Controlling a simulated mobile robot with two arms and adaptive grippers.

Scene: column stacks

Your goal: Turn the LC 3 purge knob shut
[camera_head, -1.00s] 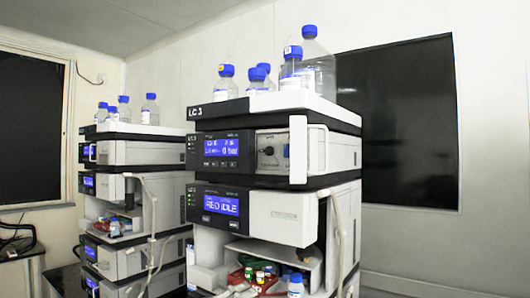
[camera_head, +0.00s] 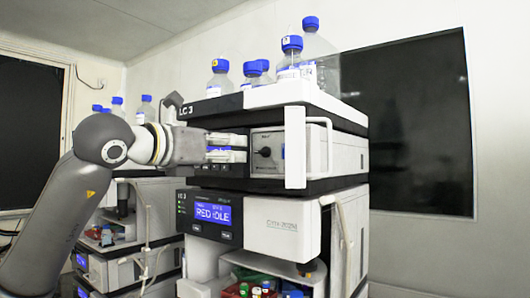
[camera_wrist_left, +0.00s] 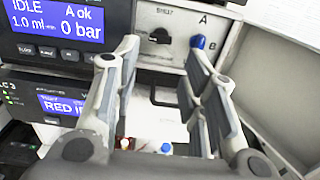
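The LC 3 stack (camera_head: 300,222) stands in the middle of the head view. Its purge knob (camera_head: 265,152) is a small black knob on a grey panel in the upper module. In the left wrist view the knob (camera_wrist_left: 160,36) shows beyond and between the fingertips, its handle roughly sideways. My left gripper (camera_head: 228,148) is just left of the knob, in front of the module's display. In the left wrist view my left gripper (camera_wrist_left: 163,55) is open, with nothing between its fingers and no visible contact with the knob. My right gripper is out of view.
A blue fitting (camera_wrist_left: 198,42) sits right of the knob, near the right finger. Blue-capped bottles (camera_head: 291,58) stand on top. A second stack (camera_head: 120,215) is behind my left arm.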

